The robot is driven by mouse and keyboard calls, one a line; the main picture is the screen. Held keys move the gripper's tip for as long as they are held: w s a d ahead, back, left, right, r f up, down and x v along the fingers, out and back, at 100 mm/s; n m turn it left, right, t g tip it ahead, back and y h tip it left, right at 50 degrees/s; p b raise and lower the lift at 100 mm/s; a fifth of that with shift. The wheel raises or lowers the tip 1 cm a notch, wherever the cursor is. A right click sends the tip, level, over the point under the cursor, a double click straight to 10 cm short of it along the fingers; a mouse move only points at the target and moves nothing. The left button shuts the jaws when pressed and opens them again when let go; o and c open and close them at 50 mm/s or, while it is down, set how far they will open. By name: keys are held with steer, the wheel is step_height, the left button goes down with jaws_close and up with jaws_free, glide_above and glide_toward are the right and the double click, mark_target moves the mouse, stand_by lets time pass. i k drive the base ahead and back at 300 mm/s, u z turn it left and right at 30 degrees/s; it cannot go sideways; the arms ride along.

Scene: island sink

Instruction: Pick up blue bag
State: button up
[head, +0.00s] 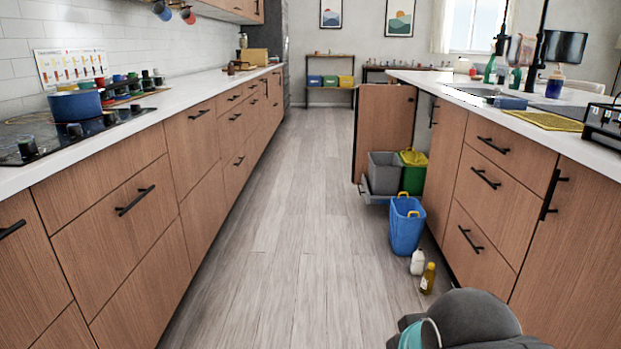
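A blue bag (406,232) stands upright on the wood floor at the foot of the right-hand cabinets, in front of the pulled-out bins. It looks like an open-topped tub with raised handles, and a bit of yellow shows at its top. Its contents cannot be made out. A dark grey rounded part, which looks like my arm, shows at the bottom right, nearer than the bag and apart from it in the picture. My gripper's fingers are not in view.
A grey bin (383,174) and a green bin (413,172) sit behind the bag, by an open cabinet door (383,130). A white bottle (417,262) and a yellow bottle (428,279) stand in front of it. The aisle floor (285,240) to the left is clear.

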mark_target(408, 219)
steer(key=u, duration=0.05)
steer(key=i, duration=1.85)
steer(key=z, duration=0.5)
steer(key=i, duration=2.15)
steer(key=z, duration=0.45)
